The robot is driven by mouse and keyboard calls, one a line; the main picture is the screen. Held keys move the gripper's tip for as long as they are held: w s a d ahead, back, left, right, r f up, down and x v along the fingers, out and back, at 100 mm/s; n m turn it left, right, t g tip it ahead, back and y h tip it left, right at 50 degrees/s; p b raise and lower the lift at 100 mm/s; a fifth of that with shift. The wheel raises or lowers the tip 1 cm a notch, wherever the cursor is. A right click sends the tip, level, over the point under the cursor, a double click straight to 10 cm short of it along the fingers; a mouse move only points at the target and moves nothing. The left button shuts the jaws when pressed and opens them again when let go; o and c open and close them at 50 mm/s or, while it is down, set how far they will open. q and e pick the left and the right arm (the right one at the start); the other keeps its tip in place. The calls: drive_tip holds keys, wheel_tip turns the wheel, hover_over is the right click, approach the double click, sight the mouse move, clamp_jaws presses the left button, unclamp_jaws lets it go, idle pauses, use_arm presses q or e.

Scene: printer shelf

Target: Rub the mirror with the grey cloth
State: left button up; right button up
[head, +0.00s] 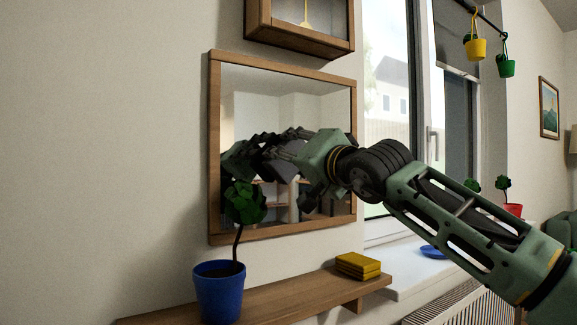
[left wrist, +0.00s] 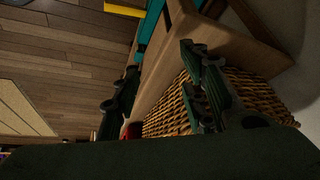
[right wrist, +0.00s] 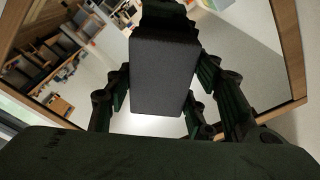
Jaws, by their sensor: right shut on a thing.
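The mirror (head: 300,105) hangs on the wall in a wooden frame, and it fills much of the right wrist view (right wrist: 235,60). My right gripper (head: 262,155) reaches in from the right in front of the glass. In the right wrist view its fingers are shut on the grey cloth (right wrist: 162,78), a dark block shape held against or very near the mirror; I cannot tell if it touches. My left gripper (left wrist: 158,66) shows only in the left wrist view, open and empty.
Below the mirror a wooden shelf (head: 300,292) bears a blue potted plant (head: 219,290) and yellow coasters (head: 357,265). A window is at right. A wicker basket (left wrist: 165,118) lies beyond my left gripper.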

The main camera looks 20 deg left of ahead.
use_arm(q)
drive_tip(key=w+d+r+t+h+b, duration=0.2)
drive_tip(key=w+r+t, duration=0.6)
drive_tip(key=w, duration=0.4)
drive_tip(key=shift+d+r+m+b, duration=0.35)
drive_tip(key=shift+d+b, duration=0.25)
drive_tip(key=shift+d, duration=0.65)
use_arm(e)
drive_tip(key=shift+w+d+v, duration=0.1)
drive_tip(key=shift+v, duration=1)
drive_tip(key=shift+w+d+v, duration=0.15)
drive_tip(key=shift+v, duration=0.9)
drive_tip(key=shift+r, duration=0.25)
use_arm(q)
wheel_tip(320, 180, up, 9)
drive_tip(key=w+d+t+h+b, duration=0.1)
drive_tip(key=w+d+t+b, duration=0.1)
drive_tip(key=t, duration=0.2)
drive_tip(key=shift+w+t+h, duration=0.3)
drive_tip(key=shift+h, duration=0.1)
use_arm(e)
drive_tip(key=shift+v, duration=1.45)
